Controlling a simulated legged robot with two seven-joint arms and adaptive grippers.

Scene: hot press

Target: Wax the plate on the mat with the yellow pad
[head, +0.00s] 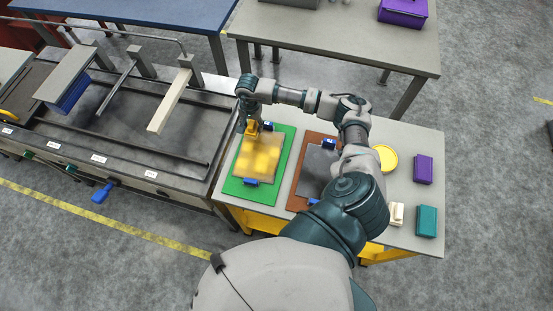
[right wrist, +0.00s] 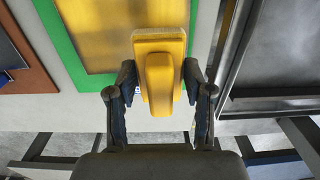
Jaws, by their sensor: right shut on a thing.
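The yellow pad (head: 252,129) has a raised grip and is over the far left part of the plate (head: 258,158). The plate is brownish with patchy yellow on it and lies on the green mat (head: 231,187). My right gripper (head: 254,120) is shut on the pad's grip; in the right wrist view the two fingers (right wrist: 160,78) press it from both sides. The pad (right wrist: 160,50) covers part of the plate (right wrist: 103,38) there. Whether it touches the plate is hard to tell. My left gripper is not in view.
Blue clips (head: 251,182) sit at the plate's edges. A brown mat (head: 298,197) with a dark grey plate (head: 316,168) lies to the right, partly behind my arm. Beyond are a yellow round dish (head: 386,158), a purple box (head: 423,169) and a teal box (head: 427,221). A press bench (head: 130,180) stands left.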

